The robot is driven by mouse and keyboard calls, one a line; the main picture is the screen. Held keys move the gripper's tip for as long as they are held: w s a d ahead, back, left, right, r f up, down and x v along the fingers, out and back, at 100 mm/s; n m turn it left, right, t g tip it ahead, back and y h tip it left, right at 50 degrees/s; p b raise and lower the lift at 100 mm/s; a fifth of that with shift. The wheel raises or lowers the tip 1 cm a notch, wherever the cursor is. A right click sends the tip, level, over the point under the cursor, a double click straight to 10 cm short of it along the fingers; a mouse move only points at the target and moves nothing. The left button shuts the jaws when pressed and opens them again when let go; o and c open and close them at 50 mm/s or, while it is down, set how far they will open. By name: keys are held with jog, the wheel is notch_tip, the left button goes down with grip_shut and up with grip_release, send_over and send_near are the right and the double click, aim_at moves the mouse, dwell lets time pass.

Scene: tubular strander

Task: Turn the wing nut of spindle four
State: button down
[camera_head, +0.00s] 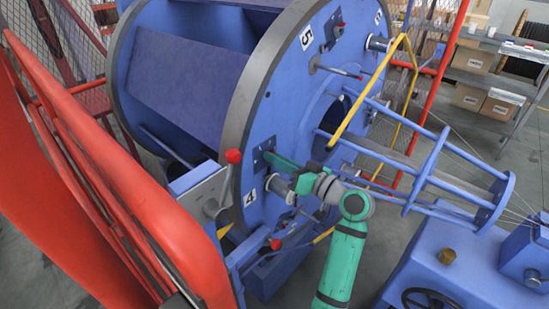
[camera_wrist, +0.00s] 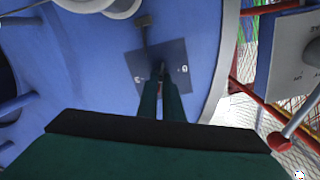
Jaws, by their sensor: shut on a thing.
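The blue drum face (camera_head: 300,110) carries a white label "4" (camera_head: 250,197) at its lower left. Above it is a dark square plate (camera_head: 259,160), also seen in the wrist view (camera_wrist: 173,55). My green gripper (camera_head: 268,155) reaches this plate from the right. In the wrist view its two dark green fingers (camera_wrist: 161,78) are close together at the middle of the plate, shut on the small dark wing nut (camera_wrist: 160,66). The fingers hide most of the nut, so its angle cannot be told.
A red-knobbed lever (camera_head: 233,157) stands left of the plate; another red knob (camera_head: 276,244) is below. A grey spindle end (camera_head: 278,185) sits just under my gripper. A yellow bar (camera_head: 365,90) and blue cage rods (camera_head: 400,165) lie to the right.

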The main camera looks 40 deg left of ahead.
jog(key=n, duration=1.5)
jog(key=s+n, duration=0.1)
jog(key=n, duration=0.6)
jog(key=shift+f, duration=0.2)
jog(key=shift+n, duration=0.4)
jog(key=shift+w, duration=0.1)
jog(key=c, duration=1.9)
grip_release()
jog(key=shift+w, duration=0.1)
